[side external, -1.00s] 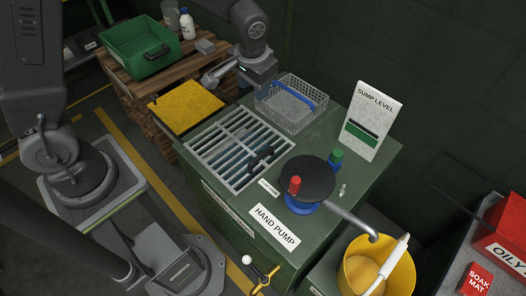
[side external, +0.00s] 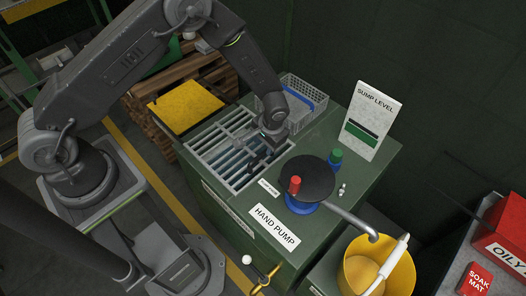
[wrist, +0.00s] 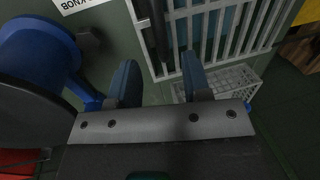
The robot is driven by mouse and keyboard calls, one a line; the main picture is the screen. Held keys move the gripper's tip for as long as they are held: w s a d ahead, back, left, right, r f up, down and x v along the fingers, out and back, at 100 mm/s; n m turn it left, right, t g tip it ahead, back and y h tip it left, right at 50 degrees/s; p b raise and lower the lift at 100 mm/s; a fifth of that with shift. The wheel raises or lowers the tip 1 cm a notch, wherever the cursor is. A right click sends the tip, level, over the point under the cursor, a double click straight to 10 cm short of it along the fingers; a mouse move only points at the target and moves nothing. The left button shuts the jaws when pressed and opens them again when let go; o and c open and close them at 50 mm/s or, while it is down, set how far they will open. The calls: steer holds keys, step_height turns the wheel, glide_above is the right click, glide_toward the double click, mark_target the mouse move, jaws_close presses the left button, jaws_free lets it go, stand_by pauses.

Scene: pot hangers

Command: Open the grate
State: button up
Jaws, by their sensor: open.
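The grate (side external: 222,143), a grey slatted panel, lies flat in the top of the green cabinet. In the side view my gripper (side external: 257,160) is over the grate's right end, where its black handle sits, and mostly covers the handle. In the wrist view my gripper (wrist: 158,70) is open, with two dark blue fingers apart and nothing between them. The grate (wrist: 232,28) shows beyond the fingertips. The black handle (wrist: 155,30) lies ahead of the gap between the fingers. I cannot tell whether a finger touches it.
The sump level sign (side external: 372,115) stands at the back right. A wire basket (side external: 300,92) is behind my gripper. A yellow mat (side external: 186,107) is left.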

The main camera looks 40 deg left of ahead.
mark_target(263, 154)
steer(key=f, duration=0.3)
steer(key=a+f, duration=0.1)
steer(key=f, duration=0.2)
steer(key=shift+a, duration=0.1)
steer(key=shift+r, duration=0.1)
jaws_close()
